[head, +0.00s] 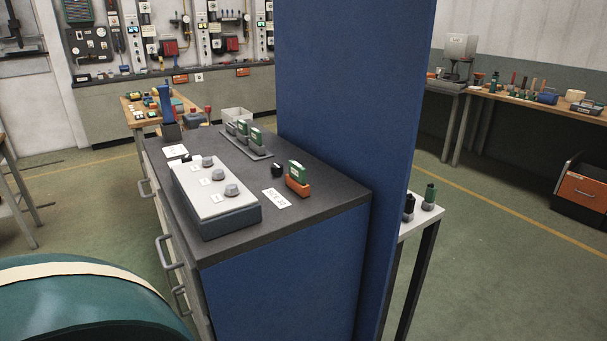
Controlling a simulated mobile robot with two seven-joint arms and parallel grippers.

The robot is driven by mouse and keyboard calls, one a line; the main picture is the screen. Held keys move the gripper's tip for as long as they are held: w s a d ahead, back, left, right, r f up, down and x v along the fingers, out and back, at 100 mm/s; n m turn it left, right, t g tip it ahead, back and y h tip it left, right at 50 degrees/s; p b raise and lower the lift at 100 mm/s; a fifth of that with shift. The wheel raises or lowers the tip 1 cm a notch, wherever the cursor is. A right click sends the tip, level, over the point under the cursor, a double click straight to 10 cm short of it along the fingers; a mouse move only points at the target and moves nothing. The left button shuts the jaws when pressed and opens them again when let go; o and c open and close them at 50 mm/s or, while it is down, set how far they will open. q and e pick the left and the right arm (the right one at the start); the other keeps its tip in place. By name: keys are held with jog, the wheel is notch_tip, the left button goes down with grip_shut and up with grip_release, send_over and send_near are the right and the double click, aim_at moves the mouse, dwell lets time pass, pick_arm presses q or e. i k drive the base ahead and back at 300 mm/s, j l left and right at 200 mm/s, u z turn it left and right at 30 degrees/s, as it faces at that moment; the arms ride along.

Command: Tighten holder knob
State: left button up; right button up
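An orange holder (298,189) stands on the dark top of a blue cabinet (330,196), with a green block (296,171) upright in it. A small black knob (277,170) is just left of the holder; I cannot tell whether it is joined to it. A grey sloped box (222,218) on the same top carries three grey knobs, one of them the front knob (231,190). I cannot tell how tight any knob is. Neither of my grippers is in view.
A tall blue panel (350,90) rises behind the cabinet's right side. A grey rack (243,146) with green pieces and a white card (276,198) lie on the top. Pull handles stick out at left. A teal rounded shape, unclear to me, fills the lower left.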

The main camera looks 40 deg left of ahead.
aim_at(276, 169)
jog(key=k+j+u, duration=0.3)
jog(key=j, duration=0.3)
jog(key=j+u, duration=0.35)
jog(key=j, duration=0.25)
jog(key=j+u, duration=0.3)
jog(key=j, duration=0.35)
jog(key=k+j, duration=0.05)
jog(key=k, duration=0.05)
